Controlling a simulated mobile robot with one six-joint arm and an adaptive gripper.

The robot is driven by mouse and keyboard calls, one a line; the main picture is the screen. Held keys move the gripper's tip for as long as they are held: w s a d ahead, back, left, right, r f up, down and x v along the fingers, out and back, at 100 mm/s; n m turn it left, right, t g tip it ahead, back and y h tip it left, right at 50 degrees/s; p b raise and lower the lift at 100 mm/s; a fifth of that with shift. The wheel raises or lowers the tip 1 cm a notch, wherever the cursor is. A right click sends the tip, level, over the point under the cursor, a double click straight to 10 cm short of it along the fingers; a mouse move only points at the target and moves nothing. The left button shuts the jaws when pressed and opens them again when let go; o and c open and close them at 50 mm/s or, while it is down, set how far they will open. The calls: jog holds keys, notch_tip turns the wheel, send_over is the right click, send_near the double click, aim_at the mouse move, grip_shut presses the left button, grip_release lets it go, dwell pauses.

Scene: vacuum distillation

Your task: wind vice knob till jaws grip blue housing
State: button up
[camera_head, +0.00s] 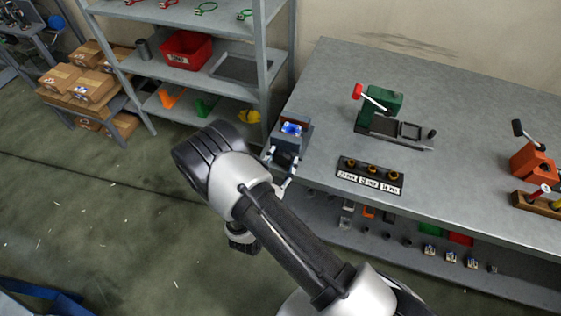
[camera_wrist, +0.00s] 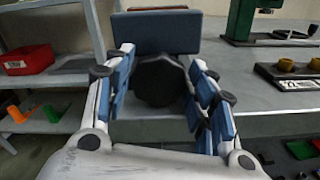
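The grey-blue vice (camera_head: 303,143) stands at the near left corner of the workbench, with the bright blue housing (camera_head: 291,128) seated in its top. In the wrist view the vice's broad front face (camera_wrist: 158,32) hides the housing. The round black vice knob (camera_wrist: 160,82) faces me below that face. It also shows as a dark shape in the head view (camera_head: 284,158). My gripper (camera_wrist: 161,80) has one blue-padded finger on each side of the knob, close to its edges. I cannot tell whether the pads touch it, nor whether the jaws touch the housing.
On the bench are a green press (camera_head: 383,102), a labelled strip with several brass knobs (camera_head: 369,177) and an orange device (camera_head: 532,160). A shelf unit (camera_head: 264,60) with a red bin (camera_head: 187,50) stands to the left. Bare floor lies in front of it.

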jog(key=o, duration=0.3)
jog(key=shift+o, duration=0.2)
jog(key=v, duration=1.2)
jog(key=shift+c, duration=0.2)
